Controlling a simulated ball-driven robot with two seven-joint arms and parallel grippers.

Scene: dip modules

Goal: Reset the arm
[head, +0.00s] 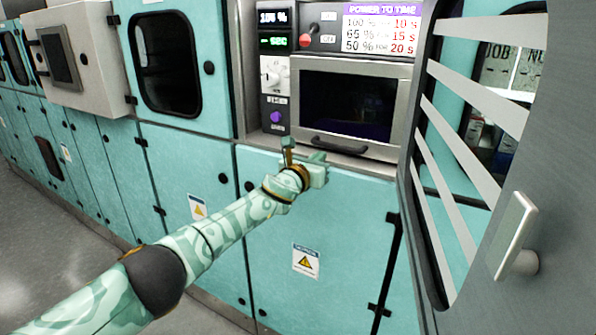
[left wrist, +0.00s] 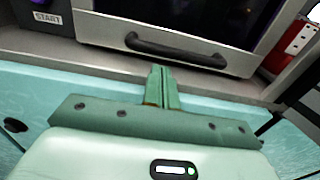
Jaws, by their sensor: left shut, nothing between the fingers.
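My left arm reaches in from the lower left in the head view. Its gripper (head: 318,158) is just below and in front of the oven-like machine's door (head: 345,104). In the left wrist view the two green fingers (left wrist: 161,88) are together with nothing between them. They point toward the dark door handle (left wrist: 175,49), with a small gap that I cannot judge exactly. The handle (head: 339,144) also shows in the head view, and the door looks closed. My right gripper does not show.
A sign (head: 381,30) lists power and time. A grey door with a handle (head: 517,236) stands close at right. Teal cabinets line the wall.

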